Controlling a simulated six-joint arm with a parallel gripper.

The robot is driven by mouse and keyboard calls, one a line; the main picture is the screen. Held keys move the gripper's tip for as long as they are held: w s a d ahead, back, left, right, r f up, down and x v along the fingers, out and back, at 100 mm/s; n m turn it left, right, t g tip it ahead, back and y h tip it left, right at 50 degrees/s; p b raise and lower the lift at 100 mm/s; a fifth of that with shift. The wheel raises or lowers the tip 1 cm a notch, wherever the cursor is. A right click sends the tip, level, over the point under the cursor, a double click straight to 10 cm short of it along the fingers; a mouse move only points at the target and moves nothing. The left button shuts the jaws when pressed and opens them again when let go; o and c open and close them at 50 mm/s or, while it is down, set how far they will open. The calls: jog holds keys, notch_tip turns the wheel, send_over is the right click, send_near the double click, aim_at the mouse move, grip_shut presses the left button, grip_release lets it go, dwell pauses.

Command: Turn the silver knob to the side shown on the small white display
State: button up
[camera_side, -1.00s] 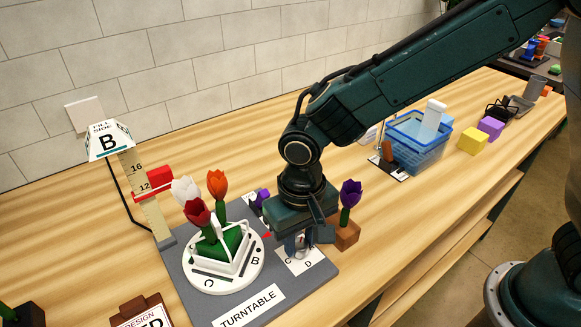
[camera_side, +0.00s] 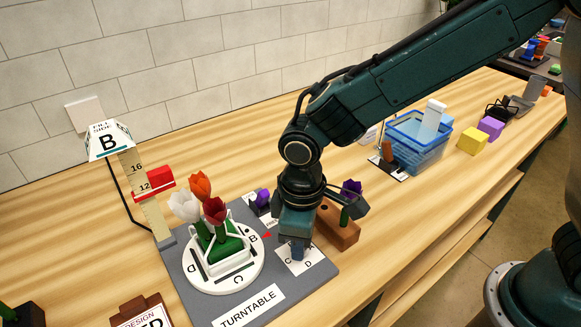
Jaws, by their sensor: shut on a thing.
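My gripper (camera_side: 297,246) points down over the white dial card (camera_side: 311,262), which shows the letters C and D. It is shut on the silver knob, which is mostly hidden behind the fingers. The small white display (camera_side: 108,141) at the left reads B. The white turntable disc (camera_side: 222,279) sits on the grey base labelled TURNTABLE. Its B lies at the right by the red pointer (camera_side: 267,235), its C at the front and its D at the left. A green block with red, white and orange tulips (camera_side: 201,187) stands on the disc inside a white frame.
A brown wooden block (camera_side: 338,232) with a purple tulip stands just right of my gripper. A ruler post (camera_side: 147,194) with a red slider stands behind the turntable. A blue bin (camera_side: 418,153) and yellow and purple cubes are farther right.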

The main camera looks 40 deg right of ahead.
jog(key=shift+n, duration=0.3)
jog(key=o, duration=1)
jog(key=shift+c, duration=0.2)
jog(key=shift+r, duration=0.15)
notch_tip(320, 180, up, 14)
jog(key=shift+f, duration=0.2)
